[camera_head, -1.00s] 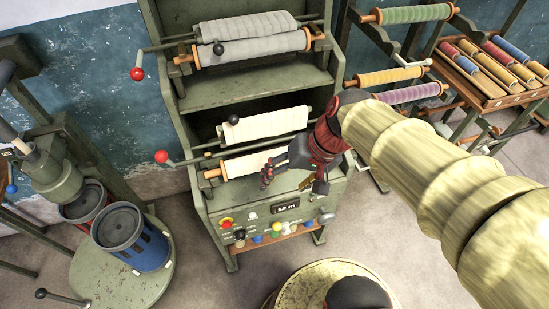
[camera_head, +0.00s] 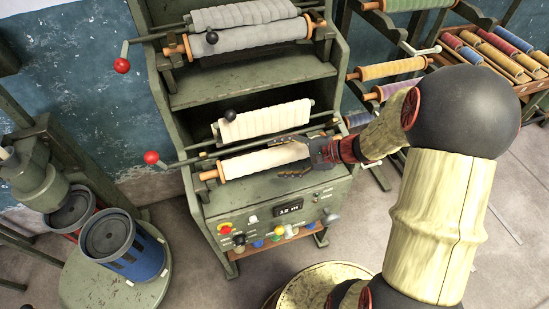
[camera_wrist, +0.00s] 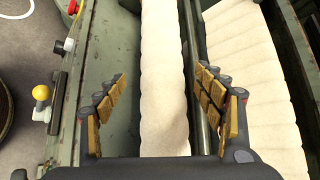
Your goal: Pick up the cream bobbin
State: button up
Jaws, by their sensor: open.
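The cream bobbin (camera_head: 250,164) lies across the lower front of the green machine, with an orange-brown end showing at its left. My gripper (camera_head: 287,158) is open at the bobbin's right part, with one finger on the far side and one on the near side in the head view. The gripper covers the bobbin's right end there. In the wrist view the cream bobbin (camera_wrist: 163,60) runs between the two open, padded fingers (camera_wrist: 161,82). Neither finger visibly presses on it.
A second cream roll (camera_head: 265,121) lies just behind and above, close beside one finger. Grey rolls (camera_head: 250,42) sit on the upper shelf. A red-knobbed lever (camera_head: 151,157) sticks out left. The control panel (camera_head: 288,208) is below. A spool rack (camera_head: 392,69) stands right.

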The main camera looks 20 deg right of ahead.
aim_at(272, 158)
jog(key=b+x, duration=0.1)
jog(key=x, duration=0.2)
jog(key=shift+w+d, duration=0.15)
jog(key=shift+d, duration=0.05)
jog(key=shift+w+a+f, duration=0.25)
jog(key=shift+w+a, duration=0.05)
jog(key=shift+a, duration=0.1)
jog(key=shift+c, duration=0.9)
jog(key=c, duration=1.5)
